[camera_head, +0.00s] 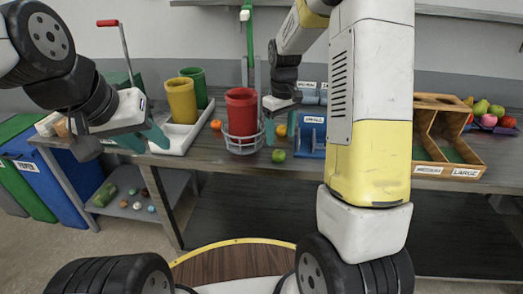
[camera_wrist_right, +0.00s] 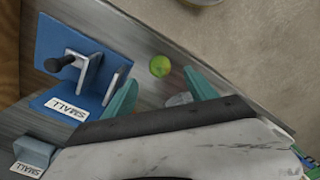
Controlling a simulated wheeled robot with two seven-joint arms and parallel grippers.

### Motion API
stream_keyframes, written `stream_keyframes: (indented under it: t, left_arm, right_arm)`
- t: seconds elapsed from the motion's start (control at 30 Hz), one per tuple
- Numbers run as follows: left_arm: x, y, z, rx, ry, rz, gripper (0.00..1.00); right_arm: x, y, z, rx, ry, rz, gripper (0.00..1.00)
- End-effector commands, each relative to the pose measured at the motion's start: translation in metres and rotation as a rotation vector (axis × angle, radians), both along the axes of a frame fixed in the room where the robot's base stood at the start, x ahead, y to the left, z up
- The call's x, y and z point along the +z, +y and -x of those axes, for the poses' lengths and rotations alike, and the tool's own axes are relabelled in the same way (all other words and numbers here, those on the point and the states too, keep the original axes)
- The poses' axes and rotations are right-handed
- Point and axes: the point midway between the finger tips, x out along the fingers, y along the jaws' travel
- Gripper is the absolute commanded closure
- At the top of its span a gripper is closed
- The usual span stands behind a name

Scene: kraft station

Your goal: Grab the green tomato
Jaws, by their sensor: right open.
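The green tomato (camera_head: 278,155) lies on the table near its front edge, right of the red cup in its wire holder. It also shows in the right wrist view (camera_wrist_right: 160,66), just beyond and between my fingertips. My right gripper (camera_head: 281,130) is open and empty, above and slightly behind the tomato in the head view. Its teal fingers (camera_wrist_right: 164,88) are spread apart in the wrist view. My left gripper (camera_head: 147,139) is at the table's left end by the white tray, its teal fingers apart with nothing seen between them.
The red cup (camera_head: 242,112) stands left of the tomato. A blue stand labelled SMALL (camera_head: 311,134) is close on its right. Yellow (camera_head: 182,100) and green (camera_head: 194,86) cups stand in a white tray (camera_head: 172,141). A wooden box (camera_head: 462,171) is at right.

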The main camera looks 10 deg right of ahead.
Motion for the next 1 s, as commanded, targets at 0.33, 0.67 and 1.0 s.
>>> stream_keyframes:
  t: [0.33,0.67,1.0]
  left_arm:
    - [0.000,0.000,0.000,0.000,0.000,0.000,0.64]
    - [0.000,0.000,0.000,0.000,0.000,0.000,0.64]
    - [0.000,0.000,0.000,0.000,0.000,0.000,0.64]
  right_arm:
    - [-0.039,0.000,-0.002,0.002,0.005,0.001,0.34]
    - [-0.078,0.000,-0.004,0.001,0.004,0.001,0.34]
    - [-0.078,0.000,-0.004,0.001,0.002,0.001,0.56]
